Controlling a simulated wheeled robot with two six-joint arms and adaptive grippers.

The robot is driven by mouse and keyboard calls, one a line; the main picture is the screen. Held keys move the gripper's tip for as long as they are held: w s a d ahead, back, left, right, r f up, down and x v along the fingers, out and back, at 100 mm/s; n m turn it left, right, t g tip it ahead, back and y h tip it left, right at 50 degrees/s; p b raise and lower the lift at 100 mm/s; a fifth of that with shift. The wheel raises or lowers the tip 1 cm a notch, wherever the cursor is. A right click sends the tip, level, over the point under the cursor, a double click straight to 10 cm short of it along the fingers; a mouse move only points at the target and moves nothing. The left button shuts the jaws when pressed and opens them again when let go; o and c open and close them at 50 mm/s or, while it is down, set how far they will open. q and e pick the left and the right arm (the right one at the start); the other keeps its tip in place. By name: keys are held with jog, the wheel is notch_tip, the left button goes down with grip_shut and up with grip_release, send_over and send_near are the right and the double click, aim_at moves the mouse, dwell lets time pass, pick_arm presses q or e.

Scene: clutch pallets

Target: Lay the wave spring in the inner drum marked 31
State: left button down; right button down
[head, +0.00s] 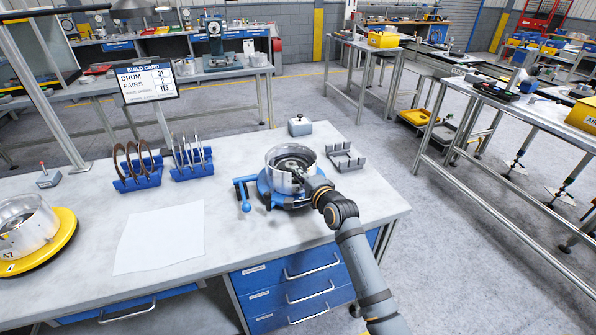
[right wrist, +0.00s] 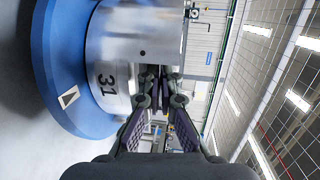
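The drum marked 31 (head: 283,164) is a silver open-topped cylinder on a blue round base (head: 262,187). Its number shows sideways in the right wrist view, on the drum's wall (right wrist: 125,45). My right gripper (head: 298,175) is at the drum's near right rim, reaching over it. In the right wrist view its fingers (right wrist: 158,80) converge to a narrow gap beside the drum's edge. Whether anything is between the tips is too dark to tell. I cannot make out the wave spring in either view. My left gripper is not in view.
A build card (head: 147,82) reads drum 31, pairs 2. Blue racks hold brown rings (head: 133,163) and steel plates (head: 190,158). A grey holder (head: 345,158) and a grey block (head: 299,126) stand near the drum. A drum on a yellow base (head: 55,245) is at left, beside white paper (head: 160,238).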

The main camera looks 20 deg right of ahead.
jog(key=c, duration=1.4)
grip_release()
jog(key=shift+c, duration=0.2)
jog(key=shift+f, duration=0.3)
jog(key=shift+s+f, duration=0.15)
jog(key=shift+f, duration=0.35)
jog(key=s+d+r+p, duration=0.1)
jog(key=s+r+p, duration=0.6)
jog(key=p, duration=0.8)
notch_tip(320, 180, up, 3)
jog(key=shift+s+r+p, duration=0.15)
jog(key=shift+s+p, duration=0.15)
jog(key=shift+p, duration=0.1)
